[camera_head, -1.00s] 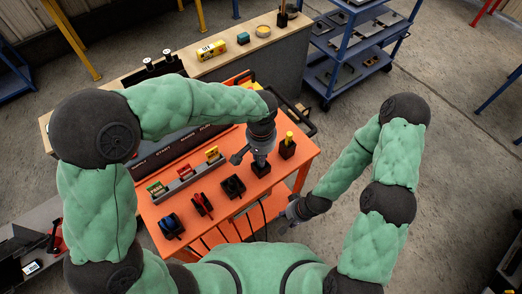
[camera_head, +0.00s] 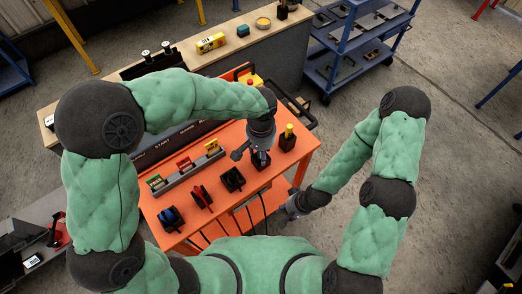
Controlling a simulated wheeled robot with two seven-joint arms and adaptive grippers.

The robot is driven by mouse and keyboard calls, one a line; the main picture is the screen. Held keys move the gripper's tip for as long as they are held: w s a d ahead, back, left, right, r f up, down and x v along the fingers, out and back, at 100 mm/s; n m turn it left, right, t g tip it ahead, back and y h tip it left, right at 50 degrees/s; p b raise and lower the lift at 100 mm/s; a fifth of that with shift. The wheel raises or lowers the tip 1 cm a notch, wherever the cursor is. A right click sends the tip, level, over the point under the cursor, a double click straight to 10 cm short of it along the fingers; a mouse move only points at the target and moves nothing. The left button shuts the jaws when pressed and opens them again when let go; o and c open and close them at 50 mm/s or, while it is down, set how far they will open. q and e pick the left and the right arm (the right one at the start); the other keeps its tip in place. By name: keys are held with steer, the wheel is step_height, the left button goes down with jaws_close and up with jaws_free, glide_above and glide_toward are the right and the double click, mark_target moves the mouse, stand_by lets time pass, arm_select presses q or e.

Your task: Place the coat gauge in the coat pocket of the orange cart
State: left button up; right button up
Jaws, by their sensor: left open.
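I cannot tell for sure which thing is the coat gauge. The orange cart (camera_head: 217,214) carries a row of dark holders. My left gripper (camera_head: 260,156) is open and points down right at a small black holder (camera_head: 261,162); its fingers hide what may be in it. To its right a black holder (camera_head: 287,143) has a yellow-topped thing (camera_head: 289,130) upright in it. A black holder (camera_head: 232,180) stands to the left. My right gripper (camera_head: 288,210) is low beside the cart's front right edge; its fingers are too small to read.
A grey rack (camera_head: 190,172) holds green, red and yellow pieces. A red thing (camera_head: 201,196) and a blue one (camera_head: 171,217) stand before it. The bench (camera_head: 185,62) behind bears a yellow box (camera_head: 210,43). A blue shelf cart (camera_head: 345,45) stands at the back.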

arm_select(q)
steer(key=r+p, duration=0.1)
steer(key=r, duration=0.2)
steer(key=r+p, duration=0.1)
steer(key=r, duration=0.3)
steer(key=r+p, duration=0.2)
steer(key=r, duration=0.1)
steer(key=shift+w+d+r, duration=0.15)
steer(key=shift+w+r, duration=0.1)
steer(key=shift+r, duration=0.05)
